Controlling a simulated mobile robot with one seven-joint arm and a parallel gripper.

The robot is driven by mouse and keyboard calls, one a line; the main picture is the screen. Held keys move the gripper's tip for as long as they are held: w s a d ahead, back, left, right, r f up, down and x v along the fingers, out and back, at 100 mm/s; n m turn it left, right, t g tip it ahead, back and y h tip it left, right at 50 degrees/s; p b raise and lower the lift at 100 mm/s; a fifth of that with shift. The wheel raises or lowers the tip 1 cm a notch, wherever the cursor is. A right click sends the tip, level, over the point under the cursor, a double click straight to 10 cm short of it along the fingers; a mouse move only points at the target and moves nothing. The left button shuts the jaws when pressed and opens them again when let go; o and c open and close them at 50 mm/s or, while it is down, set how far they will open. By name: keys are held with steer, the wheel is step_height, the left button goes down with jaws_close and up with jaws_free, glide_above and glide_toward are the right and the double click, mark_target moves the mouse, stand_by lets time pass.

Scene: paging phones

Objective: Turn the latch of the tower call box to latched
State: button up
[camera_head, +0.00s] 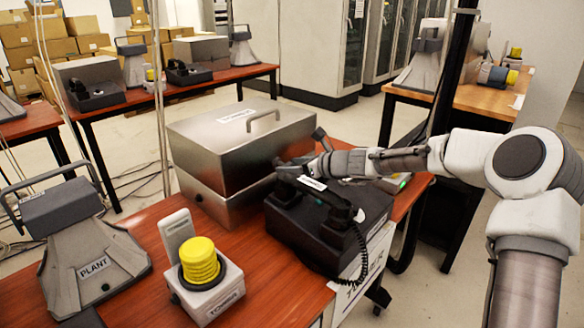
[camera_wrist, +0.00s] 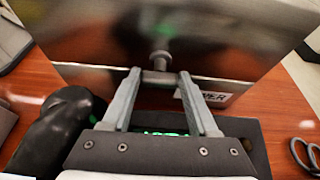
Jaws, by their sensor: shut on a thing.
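The tower call box is a brushed steel box (camera_head: 215,145) with a handled lid, which sits down on the lower part. Its front fills the upper wrist view (camera_wrist: 90,85), with a label (camera_wrist: 214,96) ending in "WER". Its latch (camera_wrist: 159,76) is a short crossbar on a round stem on that front. My gripper (camera_wrist: 159,77) is shut on the crossbar, with one finger at each end. In the head view my gripper (camera_head: 290,166) reaches the box's right side, and the latch is hidden there. The crossbar looks roughly level in the wrist view.
A black desk phone (camera_head: 350,215) with handset and coiled cord stands right below my gripper; the handset (camera_wrist: 55,130) is close at left in the wrist view. A yellow button unit (camera_head: 200,262) and a PLANT speaker (camera_head: 95,265) stand at the front left.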

steer(key=shift+f+n+b, duration=0.2)
steer(key=shift+n+b, duration=0.2)
steer(key=shift+b, duration=0.85)
steer(key=shift+r, duration=0.15)
steer(key=o, duration=1.1)
steer(key=p+v, duration=0.3)
steer(key=v, duration=1.4)
steer(key=shift+s+r, duration=0.15)
steer(key=shift+s, duration=0.3)
steer(key=shift+a, duration=0.1)
